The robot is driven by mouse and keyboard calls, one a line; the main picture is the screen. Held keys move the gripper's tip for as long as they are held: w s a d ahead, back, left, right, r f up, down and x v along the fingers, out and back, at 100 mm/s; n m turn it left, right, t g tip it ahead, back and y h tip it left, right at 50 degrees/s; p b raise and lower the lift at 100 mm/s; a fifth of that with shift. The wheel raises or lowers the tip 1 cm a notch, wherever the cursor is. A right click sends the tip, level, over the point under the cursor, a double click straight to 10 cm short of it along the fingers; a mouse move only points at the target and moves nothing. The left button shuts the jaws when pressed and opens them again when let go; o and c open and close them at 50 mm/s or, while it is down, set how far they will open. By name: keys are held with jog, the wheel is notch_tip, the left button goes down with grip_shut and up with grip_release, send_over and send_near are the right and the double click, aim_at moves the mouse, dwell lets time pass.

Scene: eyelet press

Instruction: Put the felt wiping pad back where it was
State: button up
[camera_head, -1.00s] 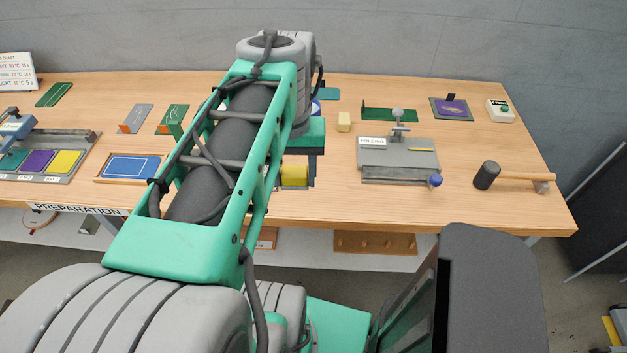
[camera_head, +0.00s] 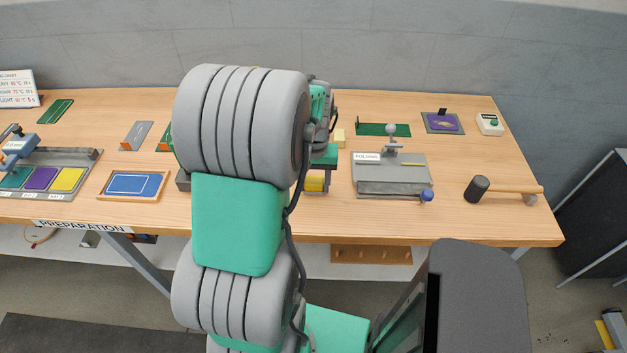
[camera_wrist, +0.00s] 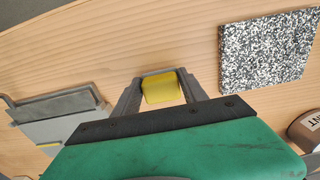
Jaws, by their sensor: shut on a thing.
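My gripper (camera_wrist: 161,82) is shut on a yellow pad (camera_wrist: 159,89), which looks like the felt wiping pad. In the wrist view the pad sits between the two grey fingers, above or at the wooden bench top; I cannot tell if it touches the wood. In the head view the yellow pad (camera_head: 314,184) shows beside my arm, near the front of the bench (camera_head: 460,222), left of the folding fixture. Most of my gripper is hidden there by my arm. No mark for the pad's former place is clear.
The grey folding fixture (camera_head: 385,182) stands right of the pad, with a mallet (camera_head: 495,188) beyond. A speckled slab (camera_wrist: 265,50) shows in the wrist view. A blue framed board (camera_head: 133,185) lies left. Bare wood surrounds the pad.

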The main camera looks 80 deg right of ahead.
aim_at(314, 182)
jog(key=shift+f, duration=0.3)
jog(key=o, duration=1.4)
jog(key=shift+o, duration=0.2)
notch_tip(314, 182, up, 12)
jog(key=b, duration=0.2)
jog(key=w+a+r+n, duration=0.1)
jog(key=w+a+n, duration=0.4)
jog(key=w, duration=0.8)
jog(key=w+a+n+t+h, duration=0.1)
jog(key=w+a+n, duration=0.2)
jog(key=w+a, duration=0.85)
jog(key=w+a+f+n+t+y, duration=0.1)
jog(key=a+n, duration=0.6)
jog(key=a, duration=1.7)
jog(key=shift+w+a+f+n+t, duration=0.2)
jog(key=shift+f+n+t, duration=0.1)
jog(key=shift+t, duration=0.6)
